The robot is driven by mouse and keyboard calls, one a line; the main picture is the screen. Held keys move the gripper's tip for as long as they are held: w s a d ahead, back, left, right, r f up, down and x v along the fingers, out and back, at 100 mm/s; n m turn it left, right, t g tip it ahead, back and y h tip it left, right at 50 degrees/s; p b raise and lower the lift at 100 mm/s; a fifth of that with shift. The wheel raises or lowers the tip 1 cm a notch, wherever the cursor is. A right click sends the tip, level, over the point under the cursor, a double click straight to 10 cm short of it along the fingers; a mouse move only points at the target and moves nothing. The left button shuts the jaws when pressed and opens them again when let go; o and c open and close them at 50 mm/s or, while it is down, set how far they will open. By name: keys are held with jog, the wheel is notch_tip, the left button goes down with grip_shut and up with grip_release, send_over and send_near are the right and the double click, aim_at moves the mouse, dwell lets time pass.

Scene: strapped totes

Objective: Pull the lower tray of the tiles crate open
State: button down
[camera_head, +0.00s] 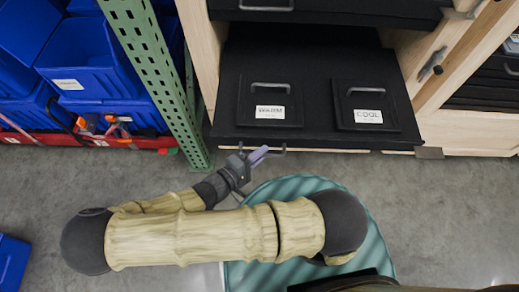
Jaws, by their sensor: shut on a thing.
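A pale wooden crate (433,47) with black trays stands at the top of the head view. Its lower tray (315,134) sticks out toward me, past the upper tray (330,13). Two square black lids lie on the lower tray, one labelled WARM (270,112) and one labelled COOL (367,116), each with a small grey handle. A dark bar handle (281,150) is on the lower tray's front edge, left of its middle. My gripper (256,157) is shut on this handle. The fingers partly hide the bar.
A green perforated post (150,70) stands close to the crate's left. Blue bins (100,70) fill a rack beyond it, with red-orange items (113,125) along its bottom. Another blue bin (10,262) is at lower left. The grey floor (440,215) at right is clear.

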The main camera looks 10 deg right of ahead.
jog(key=c, duration=1.5)
grip_release()
jog(key=shift+a, duration=0.15)
jog(key=v, duration=1.7)
jog(key=shift+s+a, duration=0.1)
